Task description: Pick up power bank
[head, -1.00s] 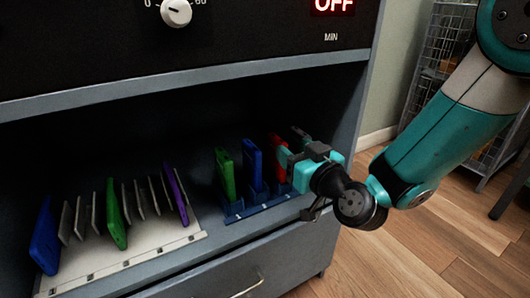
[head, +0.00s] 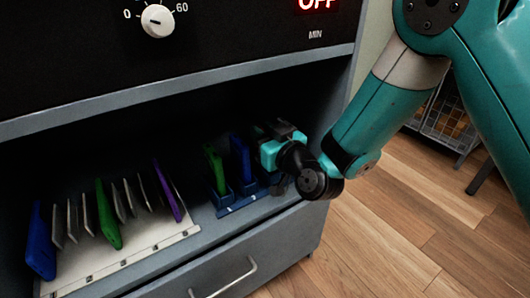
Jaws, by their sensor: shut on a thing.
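My gripper (head: 268,148) is inside the open shelf, at the right end of a small blue rack (head: 230,209). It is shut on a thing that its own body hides. A red slab stood at this spot a second ago and no longer shows, so the held power bank appears to be that red slab. I cannot tell whether it still rests in the rack. A green slab (head: 215,170) and a blue slab (head: 240,160) stand upright in the rack, just left of my gripper.
A white rack (head: 150,243) on the left of the shelf holds several upright slabs, among them a blue one (head: 39,243), a green one (head: 106,214) and a purple one (head: 168,191). The cabinet's right wall is close to my wrist. A drawer with a handle (head: 225,282) is below.

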